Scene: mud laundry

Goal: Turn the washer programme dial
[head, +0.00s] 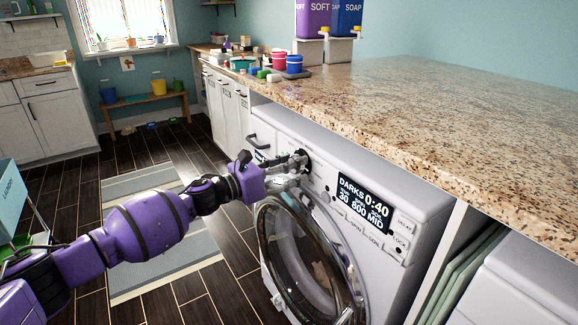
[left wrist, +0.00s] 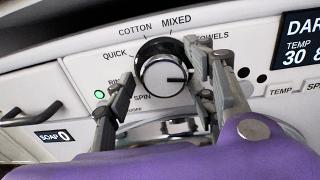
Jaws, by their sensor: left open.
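The washer (head: 400,195) stands under the counter with its round glass door (head: 300,265) below the panel. Its display (head: 364,203) reads DARKS 0:40, 30, 800, MID. The programme dial (left wrist: 164,74) has a silver face and a black collar; a dark mark on the face points right. Labels QUICK, COTTON, MIXED, TOWELS and SPIN show around it. My left gripper (left wrist: 155,78) is open, with one finger on each side of the dial; I cannot tell whether they touch it. In the head view the left gripper (head: 285,170) partly covers the dial (head: 301,160). My right gripper is not in view.
The granite counter (head: 430,110) overhangs the washer, with red and blue cups (head: 287,63) and soap boxes (head: 330,18) at its back. A soap drawer (left wrist: 52,134) is left of the dial. A striped rug (head: 160,230) lies on the open floor.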

